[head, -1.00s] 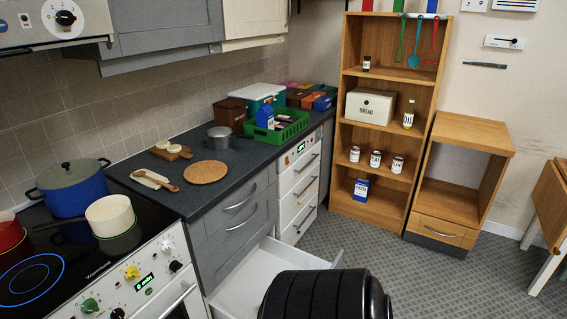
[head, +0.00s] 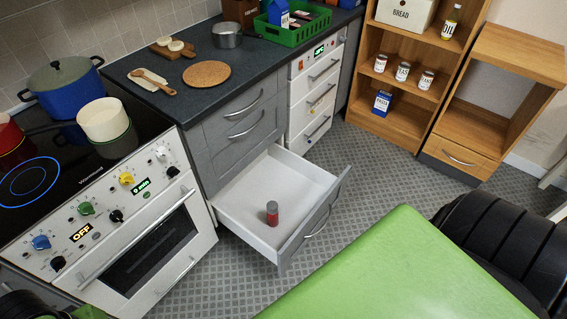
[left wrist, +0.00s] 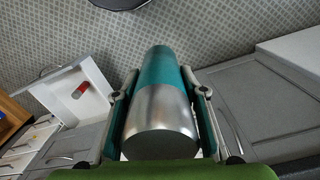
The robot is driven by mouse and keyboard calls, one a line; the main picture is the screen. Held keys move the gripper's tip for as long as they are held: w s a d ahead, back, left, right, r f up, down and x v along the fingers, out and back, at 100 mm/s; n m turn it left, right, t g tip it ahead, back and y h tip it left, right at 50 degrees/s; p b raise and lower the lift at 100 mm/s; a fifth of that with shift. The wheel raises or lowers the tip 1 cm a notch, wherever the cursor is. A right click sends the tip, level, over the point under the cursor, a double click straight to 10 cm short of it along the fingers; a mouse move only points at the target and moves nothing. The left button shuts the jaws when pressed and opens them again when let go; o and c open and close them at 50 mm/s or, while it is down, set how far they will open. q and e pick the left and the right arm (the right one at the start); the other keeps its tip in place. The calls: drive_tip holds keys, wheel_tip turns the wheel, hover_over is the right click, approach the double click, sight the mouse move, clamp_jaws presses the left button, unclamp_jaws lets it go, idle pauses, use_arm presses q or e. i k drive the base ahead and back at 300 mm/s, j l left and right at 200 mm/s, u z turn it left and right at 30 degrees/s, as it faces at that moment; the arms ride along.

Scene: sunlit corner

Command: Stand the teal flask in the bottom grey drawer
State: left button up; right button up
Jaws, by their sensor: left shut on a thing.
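The bottom grey drawer (head: 262,190) is pulled open in the head view, white inside. A small red and grey container (head: 272,213) stands in it near the front; the rest of its floor is bare. The left wrist view also shows the open drawer (left wrist: 62,98) at upper left. The teal flask (left wrist: 158,72), with a silver end towards the camera, is in my left gripper (left wrist: 160,84), whose fingers close on its two sides. The flask is apart from the drawer. The head view shows neither the flask nor my left fingers. My right gripper is not in view.
The oven (head: 140,245) is left of the drawer, and the white drawer unit (head: 312,95) is beyond it. The worktop (head: 190,97) runs above. A wooden shelf unit (head: 400,118) and an open cabinet (head: 470,130) stand at the back. Clear floor (head: 385,180) lies right of the drawer.

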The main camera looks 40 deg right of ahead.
sight(295, 197)
drive_tip(key=i+l, duration=0.15)
drive_tip(key=l, duration=0.3)
drive_tip(key=i+l, duration=0.1)
drive_tip(key=l, duration=0.4)
drive_tip(key=i+l, duration=0.15)
drive_tip(key=l, duration=0.3)
drive_tip(key=i+l, duration=0.15)
drive_tip(key=l, duration=0.35)
drive_tip(key=i+l, duration=0.1)
drive_tip(key=l, duration=0.35)
drive_tip(key=i+l, duration=0.15)
drive_tip(key=l, duration=0.35)
drive_tip(key=i+l, duration=0.15)
drive_tip(key=l, duration=0.3)
drive_tip(key=i+l, duration=0.1)
drive_tip(key=l, duration=0.4)
